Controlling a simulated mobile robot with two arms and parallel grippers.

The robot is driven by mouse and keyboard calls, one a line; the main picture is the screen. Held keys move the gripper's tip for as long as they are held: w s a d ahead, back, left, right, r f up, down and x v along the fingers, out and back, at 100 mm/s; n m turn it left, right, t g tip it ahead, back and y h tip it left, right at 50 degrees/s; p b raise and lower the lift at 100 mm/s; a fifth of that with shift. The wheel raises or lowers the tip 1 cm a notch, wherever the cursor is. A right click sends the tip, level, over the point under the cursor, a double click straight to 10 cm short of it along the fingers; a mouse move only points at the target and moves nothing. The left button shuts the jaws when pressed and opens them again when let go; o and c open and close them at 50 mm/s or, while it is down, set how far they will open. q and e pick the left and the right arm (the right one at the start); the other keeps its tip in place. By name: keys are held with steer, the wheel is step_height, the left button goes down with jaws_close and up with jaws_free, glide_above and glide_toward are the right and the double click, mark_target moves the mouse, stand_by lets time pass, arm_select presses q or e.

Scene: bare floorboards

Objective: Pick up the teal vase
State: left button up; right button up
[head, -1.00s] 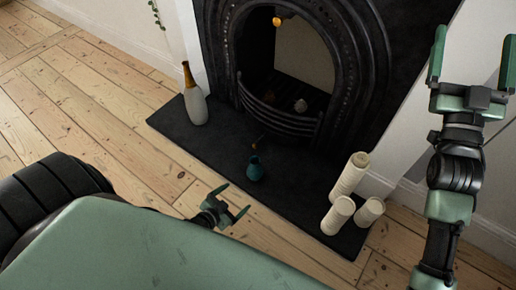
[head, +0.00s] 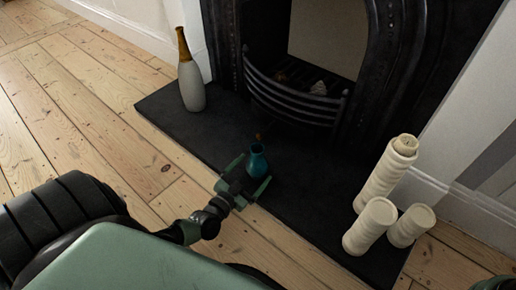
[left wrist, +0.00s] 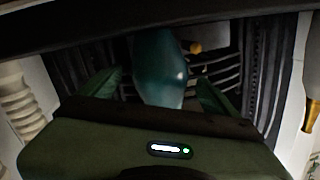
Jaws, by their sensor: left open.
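The teal vase (head: 258,158) stands upright on the dark hearth slab, near its front edge. My left gripper (head: 256,169) is open, with one finger on each side of the vase's lower part. In the left wrist view the vase (left wrist: 160,72) fills the gap between the open fingers (left wrist: 160,92). I cannot tell whether either finger touches it. Only a small dark green piece of my right arm shows at the bottom right corner of the head view; its jaws are not seen.
A grey-white bottle vase with a brown neck (head: 192,88) stands at the hearth's left end. Several cream candles (head: 376,224) stand at its right end. The black fireplace with its curved grate (head: 290,95) is behind. The dark hearth slab (head: 310,190) is clear between vase and candles.

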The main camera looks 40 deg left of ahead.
mark_target(261, 162)
arm_select(q)
steer(key=w+b, duration=0.2)
steer(key=w, duration=0.1)
steer(key=w+b, duration=0.2)
steer(key=shift+w+f, duration=0.1)
steer(key=shift+f, duration=0.3)
steer(key=shift+w+r, duration=0.1)
steer(key=shift+w, duration=0.3)
steer(key=c, duration=1.8)
steer(key=shift+r, duration=0.15)
